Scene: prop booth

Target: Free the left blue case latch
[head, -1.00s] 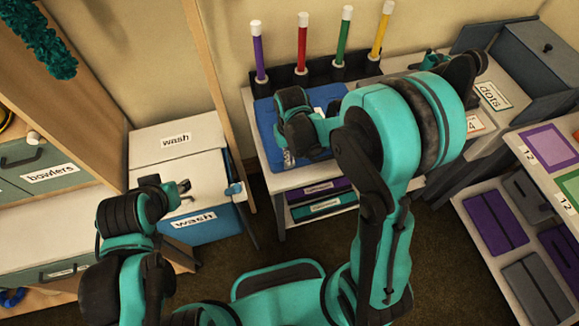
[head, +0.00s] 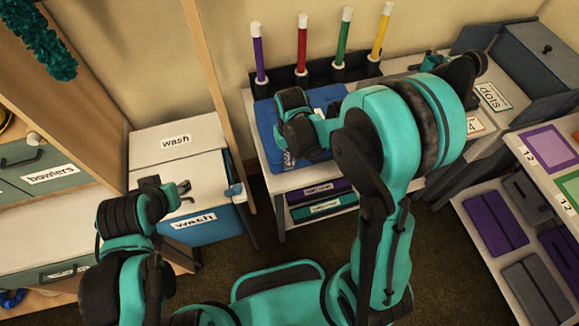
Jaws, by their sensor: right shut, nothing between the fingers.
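The blue case (head: 265,117) lies on the white-topped table against the back wall. Its middle and much of its front edge are hidden behind my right wrist. My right gripper (head: 289,160) points down at the front left part of the case, its fingers shut and empty. It is small and partly covered by the wrist, and I cannot tell whether it touches the case. The left latch is not clearly visible. My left gripper (head: 184,189) is well to the left, in front of the wash cabinet and apart from the case. Its finger opening is unclear.
Several coloured sticks with white tips, among them a purple one (head: 259,50), stand in a dark rack (head: 290,77) behind the case. The wash cabinet (head: 160,150) stands left, beside a wooden post (head: 205,80). Shelves with flat cases (head: 495,225) are at right.

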